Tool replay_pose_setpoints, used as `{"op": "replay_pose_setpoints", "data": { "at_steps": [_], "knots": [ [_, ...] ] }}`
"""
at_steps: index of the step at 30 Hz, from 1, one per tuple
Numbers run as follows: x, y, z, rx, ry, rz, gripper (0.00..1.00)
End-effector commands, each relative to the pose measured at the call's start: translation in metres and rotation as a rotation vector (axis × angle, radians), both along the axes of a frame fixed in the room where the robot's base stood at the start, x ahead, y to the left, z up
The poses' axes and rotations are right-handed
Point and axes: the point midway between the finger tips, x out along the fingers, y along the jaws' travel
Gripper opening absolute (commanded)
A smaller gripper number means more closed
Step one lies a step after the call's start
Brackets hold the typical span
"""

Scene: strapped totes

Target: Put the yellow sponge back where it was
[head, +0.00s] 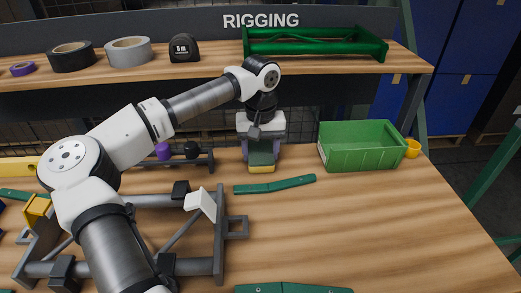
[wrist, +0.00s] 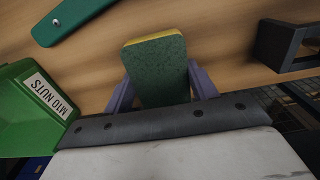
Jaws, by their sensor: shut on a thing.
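The yellow sponge (head: 261,168) has a dark green face and a yellow edge. My gripper (head: 261,150) points down at the back middle of the bench and is shut on it. In the wrist view the sponge (wrist: 157,72) sits between the two lavender fingers, its green face toward the camera and its yellow edge at the far end. In the head view it is upright, low over the wood; I cannot tell whether it touches the bench.
A green bin (head: 360,150), labelled M10 NUTS in the wrist view, stands to the right, with a yellow cup (head: 412,149) beside it. A green strip (head: 274,184) lies in front of the gripper. A grey frame (head: 219,245) is at left. The right front bench is clear.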

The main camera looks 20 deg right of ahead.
Motion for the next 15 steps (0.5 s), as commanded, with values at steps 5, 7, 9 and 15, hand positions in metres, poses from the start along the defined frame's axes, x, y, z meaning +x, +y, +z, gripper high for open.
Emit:
{"op": "replay_pose_setpoints", "data": {
  "at_steps": [5,7,9,15],
  "knots": [
    [-0.0001,0.0000,-0.0009,0.000,0.000,0.000,0.77],
    [-0.0001,0.0000,-0.0009,0.000,0.000,0.000,0.79],
    [-0.0001,0.0000,-0.0008,0.000,0.000,0.000,0.79],
    [0.0000,0.0000,0.0027,0.000,0.000,0.000,0.79]
  ]
}}
